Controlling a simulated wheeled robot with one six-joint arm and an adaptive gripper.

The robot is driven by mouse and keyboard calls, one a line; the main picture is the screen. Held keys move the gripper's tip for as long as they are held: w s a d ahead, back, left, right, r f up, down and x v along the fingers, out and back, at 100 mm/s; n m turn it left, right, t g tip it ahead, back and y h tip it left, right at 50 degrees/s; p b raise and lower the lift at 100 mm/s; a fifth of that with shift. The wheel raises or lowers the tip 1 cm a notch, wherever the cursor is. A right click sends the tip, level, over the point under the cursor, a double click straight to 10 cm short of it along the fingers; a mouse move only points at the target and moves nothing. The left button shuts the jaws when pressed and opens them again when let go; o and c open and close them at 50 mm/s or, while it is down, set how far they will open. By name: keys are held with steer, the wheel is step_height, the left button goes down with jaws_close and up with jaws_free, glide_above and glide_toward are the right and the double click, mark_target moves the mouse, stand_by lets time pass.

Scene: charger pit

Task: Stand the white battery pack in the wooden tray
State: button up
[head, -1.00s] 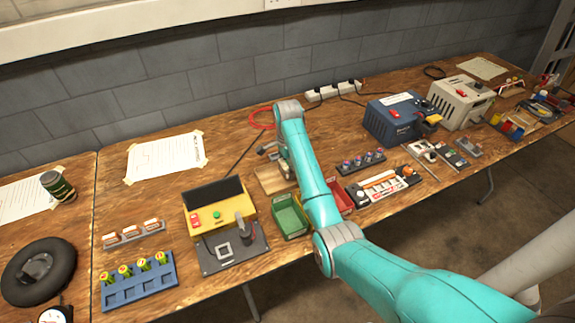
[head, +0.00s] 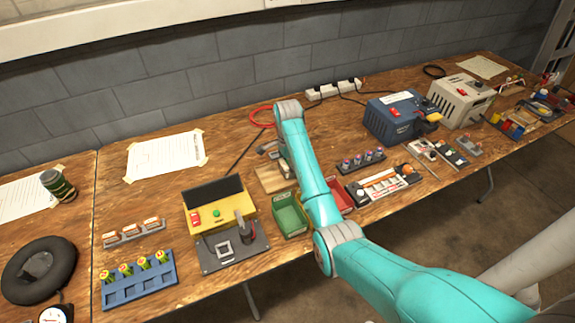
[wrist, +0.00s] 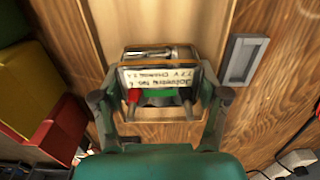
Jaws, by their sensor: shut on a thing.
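The white battery pack (wrist: 160,77) is between the fingers of my gripper (wrist: 160,98) in the wrist view. Its printed label reads upside down, and a red part and a green part show at its near side. My gripper is shut on it. The wooden tray (head: 270,182) lies on the bench left of my forearm in the head view. In the wrist view its pale wood (wrist: 112,30) shows around the pack. I cannot tell whether the pack touches the tray floor. My forearm hides part of the tray and most of the gripper in the head view.
A green bin (head: 290,222) and a red bin (head: 341,193) stand in front of the tray. A yellow tester (head: 217,217) stands to the left. A grey metal plate (wrist: 242,60) lies right of the tray in the wrist view. A power strip (head: 333,90) is at the back.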

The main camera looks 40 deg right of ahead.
steer(key=o, duration=1.7)
steer(key=shift+d, duration=0.1)
